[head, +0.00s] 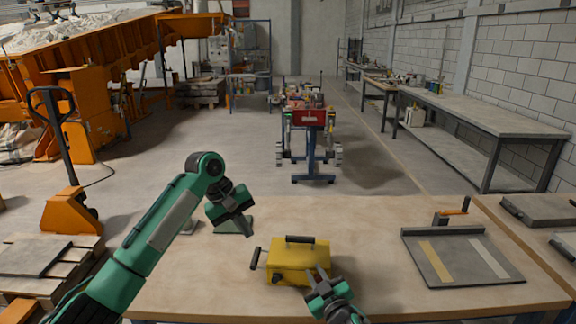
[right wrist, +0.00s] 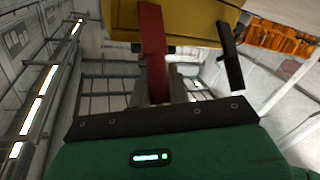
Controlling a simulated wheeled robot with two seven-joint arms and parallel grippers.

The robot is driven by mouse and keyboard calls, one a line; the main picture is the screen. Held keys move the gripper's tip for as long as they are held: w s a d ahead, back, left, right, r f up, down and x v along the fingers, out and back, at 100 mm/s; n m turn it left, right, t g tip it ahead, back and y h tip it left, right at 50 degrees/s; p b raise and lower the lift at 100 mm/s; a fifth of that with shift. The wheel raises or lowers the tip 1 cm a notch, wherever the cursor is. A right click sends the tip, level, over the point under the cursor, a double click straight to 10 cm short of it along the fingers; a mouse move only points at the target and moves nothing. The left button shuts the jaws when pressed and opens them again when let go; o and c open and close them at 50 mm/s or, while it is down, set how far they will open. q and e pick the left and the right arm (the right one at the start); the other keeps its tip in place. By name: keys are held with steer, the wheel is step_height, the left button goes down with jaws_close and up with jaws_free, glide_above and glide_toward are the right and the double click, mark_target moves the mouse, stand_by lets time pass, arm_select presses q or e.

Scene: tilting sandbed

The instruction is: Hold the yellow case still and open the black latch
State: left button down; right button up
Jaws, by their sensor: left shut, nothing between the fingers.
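The yellow case (head: 298,262) stands on the wooden table, with a black handle (head: 300,239) on top. A black bar, perhaps the latch (head: 255,258), sticks up beside its left end. My left gripper (head: 247,231) is shut and empty, above and behind the case's left end, apart from it. My right gripper (head: 317,272) is at the front right of the case, its fingertips close against it. In the right wrist view the case (right wrist: 190,20) fills the top, behind a red finger, with a black bar (right wrist: 230,56) at right. Contact and the finger gap are unclear.
The wooden table (head: 190,285) is clear left of the case. A grey board with light strips (head: 462,257) lies at right, with a small block and orange piece behind it.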

steer(key=o, duration=0.5)
steer(key=shift+d, duration=0.1)
